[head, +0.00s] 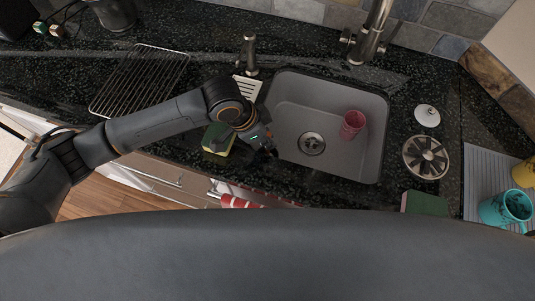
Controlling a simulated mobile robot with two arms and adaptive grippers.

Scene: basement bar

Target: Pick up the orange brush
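I cannot make out an orange brush in the head view. My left gripper (268,150) is over the counter's front strip, by the left front corner of the sink (365,165). Its fingers are dark and small against the black counter, so I cannot tell whether they are open or shut, or whether they hold anything. A yellow and dark green block (217,139), which looks like a sponge, is just left of the gripper, partly behind my arm. My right gripper is out of view.
A pink cup (352,124) stands in the sink, below the faucet (370,35). A wire rack (140,80) lies at the left. A strainer (425,157), a white lid (427,115), a green sponge (425,204) and a teal mug (505,207) are at the right.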

